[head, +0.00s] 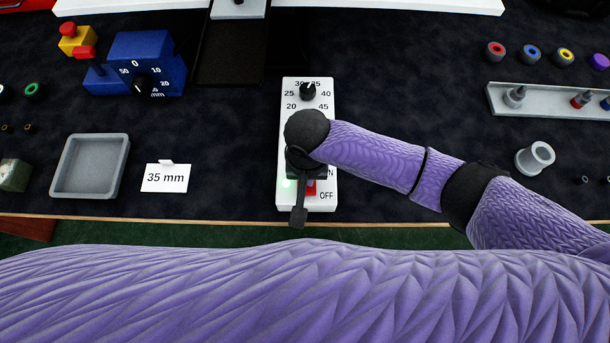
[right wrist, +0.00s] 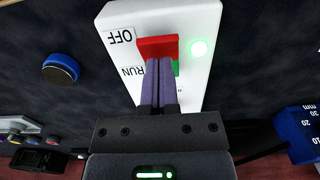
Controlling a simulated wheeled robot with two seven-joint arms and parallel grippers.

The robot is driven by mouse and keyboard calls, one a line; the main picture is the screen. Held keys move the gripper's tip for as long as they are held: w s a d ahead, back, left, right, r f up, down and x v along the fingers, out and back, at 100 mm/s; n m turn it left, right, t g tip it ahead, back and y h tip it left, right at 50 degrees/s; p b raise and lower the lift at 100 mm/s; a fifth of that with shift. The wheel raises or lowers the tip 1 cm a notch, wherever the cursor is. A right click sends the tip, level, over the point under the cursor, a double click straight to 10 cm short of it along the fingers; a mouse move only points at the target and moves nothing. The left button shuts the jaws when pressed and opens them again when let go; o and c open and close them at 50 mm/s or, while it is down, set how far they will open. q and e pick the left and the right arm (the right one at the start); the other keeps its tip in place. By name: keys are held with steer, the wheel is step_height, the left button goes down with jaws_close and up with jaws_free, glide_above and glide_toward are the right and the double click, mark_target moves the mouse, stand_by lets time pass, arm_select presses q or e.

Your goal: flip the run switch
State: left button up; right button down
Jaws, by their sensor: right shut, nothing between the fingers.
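The white control box (head: 315,203) stands near the table's front edge, with a dial (head: 307,91) at its far end. Its red switch (right wrist: 157,47) lies between the OFF and RUN labels; a bit of green shows beside it at the RUN end. Red also shows in the head view (head: 311,187). A green light (right wrist: 198,48) on the box is lit. My right gripper (right wrist: 158,66) is shut and empty, its fingertips at the switch's RUN-side edge; I cannot tell whether they touch it. In the head view it hides part of the switch. My left gripper is not in view.
A grey tray (head: 122,170) and a "35 mm" card (head: 166,180) stand left of the box. A blue dial block (head: 155,50) is at the back left. A grey cup (head: 535,158) and a peg rack (head: 545,107) are at the right.

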steer(key=shift+f+b, duration=0.3)
steer(key=shift+f, duration=0.3)
stand_by(0.3)
step_height(320, 180, up, 7)
steer(key=p, duration=0.7)
steer(key=shift+f+p, duration=0.2)
steer(key=shift+p, duration=0.2)
steer(key=shift+r+p, duration=0.35)
steer(key=shift+p, duration=0.05)
steer(key=shift+f, duration=0.15)
